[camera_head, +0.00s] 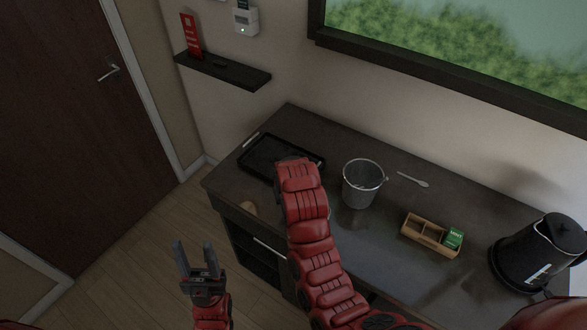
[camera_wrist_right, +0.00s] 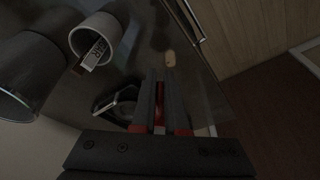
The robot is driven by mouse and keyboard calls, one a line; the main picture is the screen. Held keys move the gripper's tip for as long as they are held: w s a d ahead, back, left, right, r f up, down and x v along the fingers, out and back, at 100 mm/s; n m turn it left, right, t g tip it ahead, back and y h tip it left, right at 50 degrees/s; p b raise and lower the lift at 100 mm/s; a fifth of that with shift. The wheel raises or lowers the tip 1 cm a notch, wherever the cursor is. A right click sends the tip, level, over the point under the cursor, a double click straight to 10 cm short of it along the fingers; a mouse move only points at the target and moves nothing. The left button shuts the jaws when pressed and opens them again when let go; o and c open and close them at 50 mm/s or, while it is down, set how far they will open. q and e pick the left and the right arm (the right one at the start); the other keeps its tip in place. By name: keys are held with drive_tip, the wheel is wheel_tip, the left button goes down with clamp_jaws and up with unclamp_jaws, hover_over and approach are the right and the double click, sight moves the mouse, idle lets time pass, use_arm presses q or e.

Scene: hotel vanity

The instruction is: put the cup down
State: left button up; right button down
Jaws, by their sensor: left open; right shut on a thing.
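The pale cup (camera_wrist_right: 83,31) shows in the right wrist view at upper left, its mouth towards the lower left and a labelled sachet (camera_wrist_right: 97,53) in it. My right gripper (camera_wrist_right: 160,82) is just right of the cup, its fingers close together. The exact place of the grip is too dark to make out, and I cannot tell whether the cup touches the counter. My left gripper (camera_head: 194,254) is open and empty over the floor, left of the counter.
On the dark counter (camera_head: 372,250) stand a metal bucket (camera_head: 361,186), a black tray (camera_head: 262,154), a wooden box (camera_head: 424,238) and a black kettle (camera_head: 535,255). A spoon (camera_head: 412,179) lies behind. A dark looped thing (camera_wrist_right: 118,103) is near my right fingers. The counter's front middle is bare.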

drive_tip(key=w+b, duration=0.3)
drive_tip(key=w+f+b, duration=0.1)
drive_tip(key=w+b, duration=0.2)
drive_tip(key=b, duration=0.1)
drive_tip(key=w+d+f+b, duration=0.1)
drive_tip(key=w+b, duration=0.2)
drive_tip(key=shift+w, duration=0.25)
drive_tip(key=w+p, duration=0.1)
drive_tip(key=w+r+p, duration=0.1)
drive_tip(key=shift+w+r, duration=0.1)
drive_tip(key=shift+w, duration=0.25)
drive_tip(key=shift+w+d+p, duration=0.1)
drive_tip(key=shift+w+p, duration=0.5)
drive_tip(key=shift+w, duration=0.35)
drive_tip(key=shift+w+f, duration=0.2)
drive_tip(key=shift+f, duration=0.15)
drive_tip(key=shift+w+p, duration=0.1)
drive_tip(key=shift+p, duration=0.25)
wheel_tip(320, 180, down, 2)
drive_tip(key=shift+f+p, duration=0.1)
drive_tip(key=shift+p, duration=0.6)
drive_tip(key=shift+f, duration=0.65)
